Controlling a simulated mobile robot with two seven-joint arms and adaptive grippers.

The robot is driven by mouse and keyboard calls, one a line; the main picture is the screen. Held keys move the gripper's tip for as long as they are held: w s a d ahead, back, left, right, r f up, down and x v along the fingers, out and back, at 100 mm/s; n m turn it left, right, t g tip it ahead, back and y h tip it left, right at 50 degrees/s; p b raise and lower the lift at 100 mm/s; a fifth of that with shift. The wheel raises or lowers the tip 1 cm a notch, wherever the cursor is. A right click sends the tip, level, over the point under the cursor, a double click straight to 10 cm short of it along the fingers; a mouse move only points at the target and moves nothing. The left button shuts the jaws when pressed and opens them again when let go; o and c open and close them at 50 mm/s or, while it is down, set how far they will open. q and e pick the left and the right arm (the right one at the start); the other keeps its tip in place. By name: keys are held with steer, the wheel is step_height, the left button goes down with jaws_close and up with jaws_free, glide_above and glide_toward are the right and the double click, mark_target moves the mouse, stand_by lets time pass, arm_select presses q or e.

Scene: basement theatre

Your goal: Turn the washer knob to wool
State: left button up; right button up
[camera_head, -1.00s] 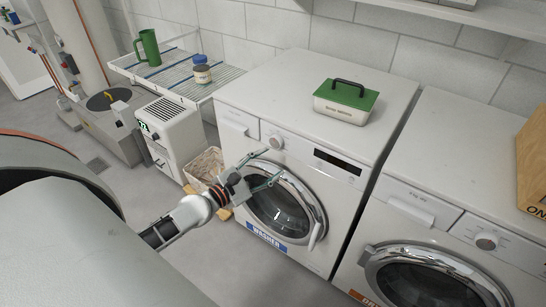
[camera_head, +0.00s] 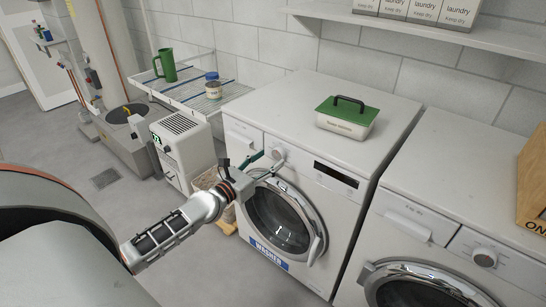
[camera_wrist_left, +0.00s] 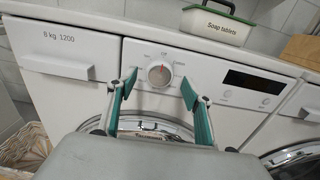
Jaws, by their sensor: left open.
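The washer (camera_head: 352,204) is a white front-loader with a blue WASHER label below its round door. Its round knob (camera_head: 278,155) sits on the front panel, between the detergent drawer and the dark display. In the left wrist view the knob (camera_wrist_left: 159,75) has a reddish mark near its top; most labels around it are too small to read. My left gripper (camera_head: 267,160) is open just in front of the knob. In the wrist view its green fingers (camera_wrist_left: 159,88) stand on either side of the knob, apparently not touching it. My right gripper is not in view.
A green-lidded soap tablets box (camera_head: 346,117) stands on the washer. A second machine (camera_head: 456,205) is on the right. A wire rack (camera_head: 185,88) with a green mug and a jar, a white heater-like unit (camera_head: 184,150) and a basket are on the left.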

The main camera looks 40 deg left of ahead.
mark_target(277, 154)
arm_select(q)
steer(key=shift+w+d, duration=0.15)
steer(key=shift+w, duration=1.35)
steer(key=c, duration=1.1)
steer(key=shift+m, duration=0.3)
